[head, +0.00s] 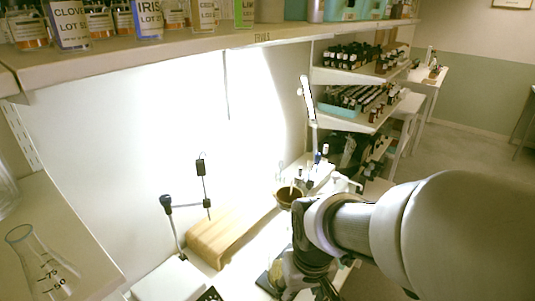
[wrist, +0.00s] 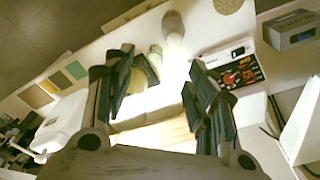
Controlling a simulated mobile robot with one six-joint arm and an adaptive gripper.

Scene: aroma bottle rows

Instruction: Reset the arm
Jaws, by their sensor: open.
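My gripper (wrist: 158,98) is open in the wrist view, its two dark fingers spread apart. Nothing is held between them. The fingers hang over a white bench with a wooden board (wrist: 155,135) below and behind them. In the head view my arm reaches in from the right, and the gripper end is low at the centre, mostly hidden behind the wrist. The wooden board (head: 225,236) lies on the bench to its left in that view.
A shelf (head: 180,45) with labelled bottles (head: 70,22) runs across the top. Bottle racks (head: 355,95) stand behind my arm. A flask (head: 40,265) stands at the left. The wrist view shows a device with a red panel (wrist: 238,72) and a box (wrist: 290,30).

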